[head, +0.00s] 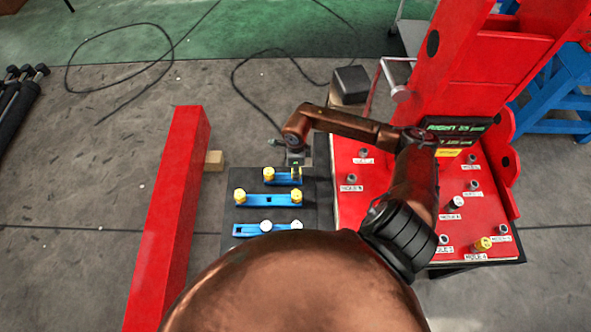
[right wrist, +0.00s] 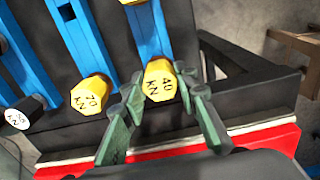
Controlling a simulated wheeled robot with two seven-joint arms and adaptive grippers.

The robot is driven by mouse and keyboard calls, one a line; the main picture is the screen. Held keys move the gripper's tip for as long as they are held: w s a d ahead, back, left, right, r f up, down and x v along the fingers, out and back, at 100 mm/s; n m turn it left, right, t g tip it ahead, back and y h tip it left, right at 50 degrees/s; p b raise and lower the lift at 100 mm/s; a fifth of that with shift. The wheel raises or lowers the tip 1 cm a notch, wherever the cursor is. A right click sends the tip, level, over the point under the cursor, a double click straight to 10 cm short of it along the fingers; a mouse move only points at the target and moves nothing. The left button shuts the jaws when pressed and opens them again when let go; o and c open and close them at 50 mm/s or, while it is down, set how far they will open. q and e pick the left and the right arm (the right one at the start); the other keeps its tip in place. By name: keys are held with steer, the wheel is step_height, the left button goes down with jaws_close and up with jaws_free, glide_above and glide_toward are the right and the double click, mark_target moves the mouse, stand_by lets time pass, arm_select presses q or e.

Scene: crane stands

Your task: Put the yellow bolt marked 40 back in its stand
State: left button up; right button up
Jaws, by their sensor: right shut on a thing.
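The yellow bolt marked 40 (right wrist: 161,80) shows its hexagonal head at the near end of a blue stand (right wrist: 150,35) in the right wrist view. My right gripper (right wrist: 160,100) has its green fingers on both sides of this head and is shut on it. I cannot tell whether the bolt is fully down in the stand. In the head view my right gripper (head: 297,160) is over the right end of the farthest blue stand (head: 283,179), and it largely hides the bolt. Another yellow bolt (head: 268,173) is at that stand's left end. My left gripper is not in view.
Two more blue stands with bolts (head: 268,201) lie on the black table (head: 225,212); a yellow bolt marked 70 (right wrist: 90,95) is beside the held one. A red panel (head: 350,210) with labelled holes and bolts is at right. A red beam (head: 165,220) lies at left.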

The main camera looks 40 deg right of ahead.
steer(key=shift+f, duration=0.25)
steer(key=o, duration=1.3)
steer(key=shift+r, duration=0.1)
steer(key=shift+r+p, duration=1.4)
steer(key=shift+r, duration=1.15)
